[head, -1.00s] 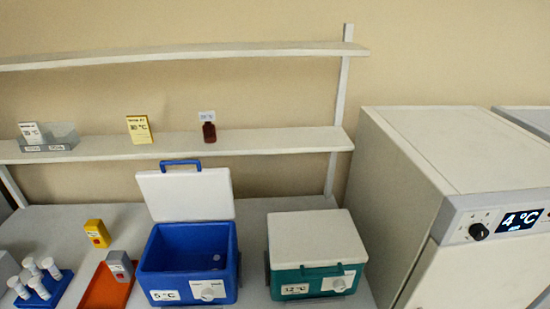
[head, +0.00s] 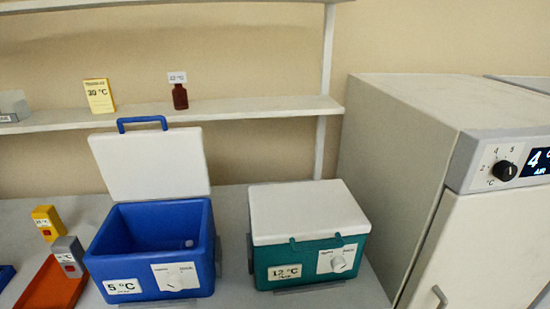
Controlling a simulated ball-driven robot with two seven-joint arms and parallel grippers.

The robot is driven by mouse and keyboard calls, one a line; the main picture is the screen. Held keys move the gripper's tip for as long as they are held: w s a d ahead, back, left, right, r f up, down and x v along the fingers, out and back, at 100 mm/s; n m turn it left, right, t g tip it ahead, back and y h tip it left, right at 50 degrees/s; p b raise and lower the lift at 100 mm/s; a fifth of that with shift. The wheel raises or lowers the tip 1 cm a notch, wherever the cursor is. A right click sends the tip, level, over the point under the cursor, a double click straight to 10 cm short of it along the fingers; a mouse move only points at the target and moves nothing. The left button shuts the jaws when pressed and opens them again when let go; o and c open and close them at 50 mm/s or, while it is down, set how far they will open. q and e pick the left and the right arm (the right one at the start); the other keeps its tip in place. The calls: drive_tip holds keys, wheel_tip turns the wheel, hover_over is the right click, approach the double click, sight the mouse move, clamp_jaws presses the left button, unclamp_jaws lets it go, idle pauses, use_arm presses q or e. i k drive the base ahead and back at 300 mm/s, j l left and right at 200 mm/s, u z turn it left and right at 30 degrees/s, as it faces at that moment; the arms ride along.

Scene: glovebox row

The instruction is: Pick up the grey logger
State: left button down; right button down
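The grey logger (head: 69,256) is a small grey block with a red mark and a pale label on its front. It stands at the far end of an orange-red tray (head: 48,286) at the lower left of the head view, left of the blue cooler. A similar yellow logger (head: 47,222) stands just behind it on the bench. Neither of my grippers shows in the head view.
An open blue cooler (head: 152,285) marked 5 °C and a closed green cooler (head: 308,262) marked 12 °C stand on the bench (head: 232,215). A large cabinet (head: 400,150) fills the right. A shelf (head: 240,108) behind holds a yellow card (head: 98,96) and a brown bottle (head: 180,97).

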sight(68, 251)
drive_tip(key=u, duration=1.65)
